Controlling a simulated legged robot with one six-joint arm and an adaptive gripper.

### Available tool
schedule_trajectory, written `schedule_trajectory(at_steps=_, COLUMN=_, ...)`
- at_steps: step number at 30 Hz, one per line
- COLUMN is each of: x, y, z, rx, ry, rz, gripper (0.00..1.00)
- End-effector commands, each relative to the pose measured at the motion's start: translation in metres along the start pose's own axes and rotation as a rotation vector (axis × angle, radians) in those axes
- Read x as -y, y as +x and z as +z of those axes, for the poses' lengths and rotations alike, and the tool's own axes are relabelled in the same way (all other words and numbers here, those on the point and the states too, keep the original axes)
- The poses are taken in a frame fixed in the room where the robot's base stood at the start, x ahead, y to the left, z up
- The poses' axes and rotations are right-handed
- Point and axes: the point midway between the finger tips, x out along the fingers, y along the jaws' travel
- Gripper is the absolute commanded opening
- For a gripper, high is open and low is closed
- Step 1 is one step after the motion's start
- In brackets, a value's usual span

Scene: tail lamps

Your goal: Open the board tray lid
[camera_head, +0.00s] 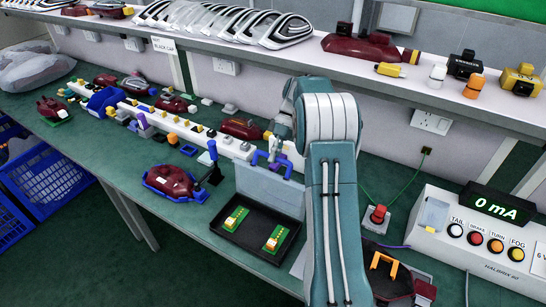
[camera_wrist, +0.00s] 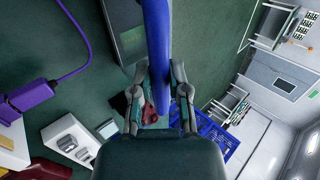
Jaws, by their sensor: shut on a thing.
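The board tray (camera_head: 243,248) is a black open box on the green bench, with two green boards (camera_head: 235,219) inside. Its pale, see-through lid (camera_head: 268,192) stands raised, roughly upright, along the tray's back edge. A blue handle (camera_head: 262,161) is at the lid's top edge. My gripper (camera_head: 276,150) is at that handle, partly hidden by my own arm. In the wrist view, the blue handle (camera_wrist: 156,40) runs as a thick bar between the fingertips of my gripper (camera_wrist: 160,78), which is shut on it.
A dark red lamp in a blue holder (camera_head: 172,182) sits left of the tray. A white rail (camera_head: 190,128) with lamp parts runs behind. The tester box (camera_head: 478,235) reads 0 mA at right, beside a red button (camera_head: 378,214). Blue crates (camera_head: 45,190) stand left of the bench.

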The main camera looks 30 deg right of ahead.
Motion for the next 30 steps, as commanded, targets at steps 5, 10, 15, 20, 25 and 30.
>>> schedule_trajectory(at_steps=5, x=-0.002, y=0.004, z=0.001, rx=0.005, ry=0.004, rz=-0.005, gripper=0.00)
schedule_trajectory(at_steps=10, x=-0.002, y=0.004, z=0.001, rx=0.005, ry=0.004, rz=-0.005, gripper=0.57)
schedule_trajectory(at_steps=15, x=-0.001, y=0.002, z=0.001, rx=0.002, ry=0.002, rz=-0.003, gripper=0.57)
schedule_trajectory(at_steps=20, x=0.000, y=0.001, z=0.001, rx=0.001, ry=0.001, rz=-0.002, gripper=0.57)
schedule_trajectory(at_steps=25, x=0.007, y=-0.007, z=0.000, rx=-0.001, ry=0.000, rz=0.002, gripper=0.57)
schedule_trajectory(at_steps=30, x=0.028, y=-0.032, z=0.000, rx=-0.001, ry=-0.001, rz=0.003, gripper=0.57)
